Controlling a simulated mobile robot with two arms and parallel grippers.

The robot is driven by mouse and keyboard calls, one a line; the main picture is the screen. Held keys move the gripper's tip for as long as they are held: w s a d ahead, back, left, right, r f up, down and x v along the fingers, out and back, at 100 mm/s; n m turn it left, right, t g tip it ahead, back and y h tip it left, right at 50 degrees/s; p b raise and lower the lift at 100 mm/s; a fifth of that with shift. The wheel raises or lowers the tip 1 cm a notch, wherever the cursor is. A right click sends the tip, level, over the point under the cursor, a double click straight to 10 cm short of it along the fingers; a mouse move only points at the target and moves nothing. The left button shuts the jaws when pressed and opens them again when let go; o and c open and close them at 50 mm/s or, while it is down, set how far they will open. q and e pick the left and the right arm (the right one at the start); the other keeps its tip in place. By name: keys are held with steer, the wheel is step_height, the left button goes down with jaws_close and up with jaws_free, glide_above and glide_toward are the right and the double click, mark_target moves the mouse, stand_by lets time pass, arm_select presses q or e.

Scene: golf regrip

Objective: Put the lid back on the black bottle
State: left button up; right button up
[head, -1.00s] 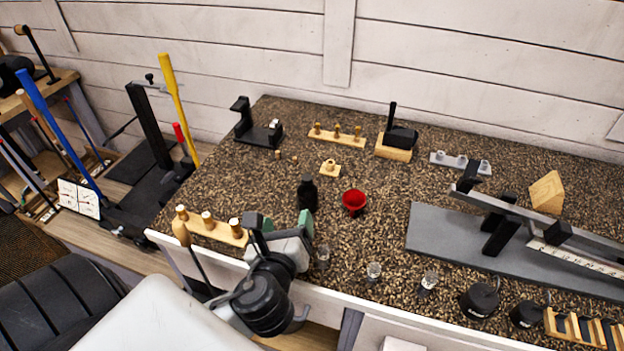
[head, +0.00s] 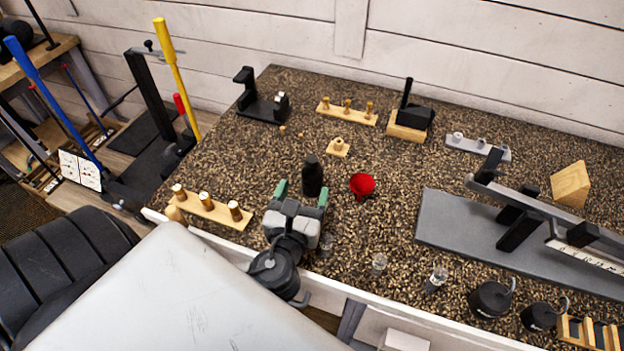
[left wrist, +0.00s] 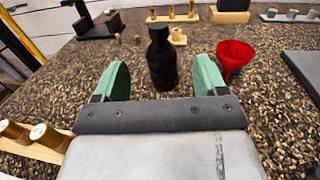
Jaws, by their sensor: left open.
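The black bottle (head: 312,178) stands upright on the speckled bench top, left of the red funnel. It also shows in the left wrist view (left wrist: 162,65). A black cap-like top (left wrist: 158,33) shows on its neck; I cannot tell whether it is seated or loose. I see no separate lid that I can be sure of. My left gripper (head: 302,190) is open and empty, its green fingertips (left wrist: 160,75) pointing at the bottle, one to each side of it. The bottle stands at or just beyond the tips, not gripped. My right gripper is not in view.
The red funnel (head: 362,185) stands close right of the bottle. A wooden peg rack (head: 212,208) lies left of my gripper. Small clear cups (head: 379,263) stand near the front edge. A small wooden block with a peg (head: 338,147) lies behind the bottle. A grey board (head: 450,225) lies at right.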

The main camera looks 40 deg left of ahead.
mark_target(309, 182)
arm_select(q)
step_height(309, 182, down, 3)
steer(key=shift+r, duration=0.2)
steer(key=shift+w+a+r, duration=0.1)
steer(key=shift+w+a, duration=0.05)
steer(key=shift+w, duration=0.45)
steer(key=shift+w+a, duration=0.15)
steer(key=p+x, duration=0.1)
steer(key=x, duration=0.4)
steer(key=shift+w, duration=0.1)
steer(key=shift+w+a, duration=0.15)
steer(key=shift+w, duration=0.2)
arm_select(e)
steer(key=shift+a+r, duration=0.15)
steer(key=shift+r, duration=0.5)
